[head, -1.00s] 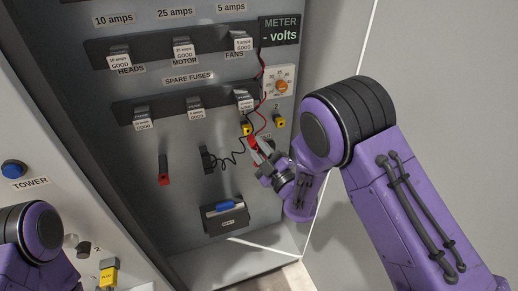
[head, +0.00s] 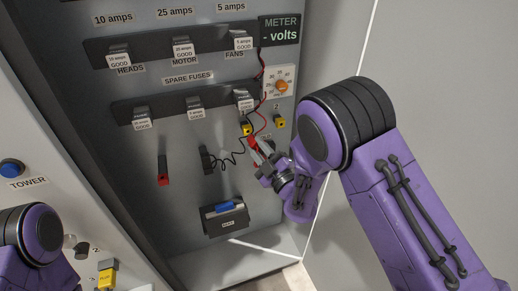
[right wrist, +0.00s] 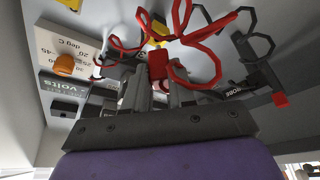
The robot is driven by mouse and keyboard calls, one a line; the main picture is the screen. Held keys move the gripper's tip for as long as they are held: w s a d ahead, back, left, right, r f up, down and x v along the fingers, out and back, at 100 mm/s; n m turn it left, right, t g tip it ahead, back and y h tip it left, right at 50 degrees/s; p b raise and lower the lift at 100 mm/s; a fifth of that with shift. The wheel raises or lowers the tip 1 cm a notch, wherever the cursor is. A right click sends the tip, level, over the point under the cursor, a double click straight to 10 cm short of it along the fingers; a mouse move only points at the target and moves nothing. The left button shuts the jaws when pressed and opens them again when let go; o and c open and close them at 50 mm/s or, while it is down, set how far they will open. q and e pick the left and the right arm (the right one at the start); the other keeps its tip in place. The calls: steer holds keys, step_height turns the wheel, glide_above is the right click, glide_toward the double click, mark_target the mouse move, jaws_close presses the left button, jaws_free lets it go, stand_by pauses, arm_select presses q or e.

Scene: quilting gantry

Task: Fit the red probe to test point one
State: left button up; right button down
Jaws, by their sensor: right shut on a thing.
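The red probe (head: 252,141) is held in my right gripper (head: 261,151), low on the right of the panel. Its tip end is close to the left yellow test point (head: 246,129); I cannot tell whether they touch. In the right wrist view the red probe (right wrist: 158,64) stands between the shut fingers, with yellow (right wrist: 157,34) just beyond it and loops of red lead around it. A second yellow test point (head: 279,122), under a label 2, is to the right. The meter (head: 279,31) reads "- volts". My left gripper is out of view.
A black probe (head: 207,160) with a coiled lead hangs on the panel. A dark holder with a red end (head: 163,170) is left of it. A box with a blue item (head: 224,219) is below. Fuse rows and an orange dial (head: 281,86) are above.

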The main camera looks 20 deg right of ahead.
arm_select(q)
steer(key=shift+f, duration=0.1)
arm_select(e)
steer(key=shift+w, duration=1.15)
steer(key=shift+w, duration=0.1)
steer(key=c, duration=0.9)
jaws_free()
steer(key=shift+o, duration=0.2)
